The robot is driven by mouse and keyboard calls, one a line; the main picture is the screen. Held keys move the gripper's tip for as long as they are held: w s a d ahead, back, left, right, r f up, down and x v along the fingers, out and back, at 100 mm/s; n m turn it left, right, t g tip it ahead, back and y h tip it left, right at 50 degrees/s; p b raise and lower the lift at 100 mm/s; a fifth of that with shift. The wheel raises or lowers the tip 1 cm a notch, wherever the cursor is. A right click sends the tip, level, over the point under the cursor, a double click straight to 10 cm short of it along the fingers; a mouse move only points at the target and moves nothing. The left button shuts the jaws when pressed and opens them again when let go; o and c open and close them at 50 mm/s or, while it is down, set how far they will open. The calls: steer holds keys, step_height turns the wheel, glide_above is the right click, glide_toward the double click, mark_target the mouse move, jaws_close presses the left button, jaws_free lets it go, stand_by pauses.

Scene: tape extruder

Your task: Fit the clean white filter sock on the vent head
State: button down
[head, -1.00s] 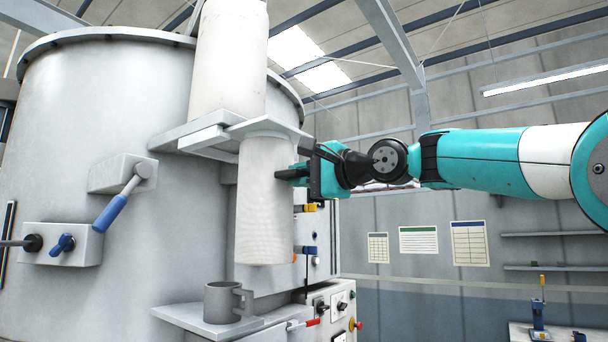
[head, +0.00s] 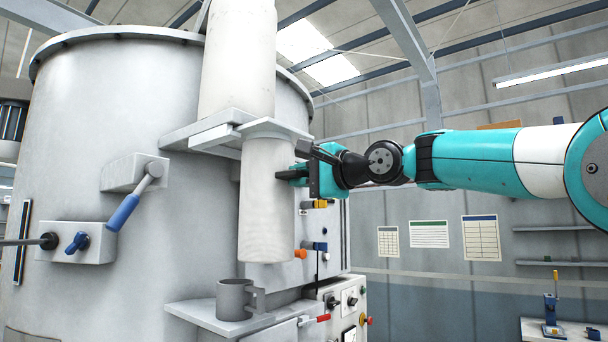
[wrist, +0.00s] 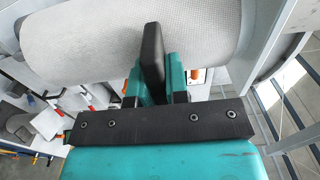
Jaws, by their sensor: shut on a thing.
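The white filter sock (head: 265,205) is a pale mesh-textured cylinder hanging upright in the head view. Its upper end meets the underside of a grey square plate (head: 272,128), which I take to be the vent head; whether it is seated there is hidden. My gripper (head: 291,175) comes in from the right and is shut on the sock's right side, below the plate. In the wrist view the closed fingers (wrist: 152,68) meet the mesh wall of the sock (wrist: 100,45); their exact hold is partly hidden.
A larger white cylinder (head: 238,65) stands on a bracket above left. A grey mug (head: 236,299) sits on a shelf (head: 205,318) below the sock. A blue-handled lever (head: 123,212) juts from the big tank (head: 75,150) at left. Controls (head: 345,300) are at lower right.

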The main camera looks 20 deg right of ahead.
steer(key=shift+p+x, duration=1.9)
steer(key=shift+x, duration=2.8)
steer(key=c, duration=1)
jaws_free()
steer(key=shift+c, duration=0.2)
steer(key=shift+s, duration=0.1)
steer(key=b, duration=0.9)
glide_toward(275, 179)
steer(key=shift+s+d+r, duration=0.1)
steer(key=shift+d+r, duration=0.05)
steer(key=shift+d, duration=0.75)
steer(key=shift+s+d+r, duration=0.1)
steer(key=shift+d+r, duration=0.05)
steer(key=shift+d, duration=0.7)
steer(key=shift+w, duration=0.1)
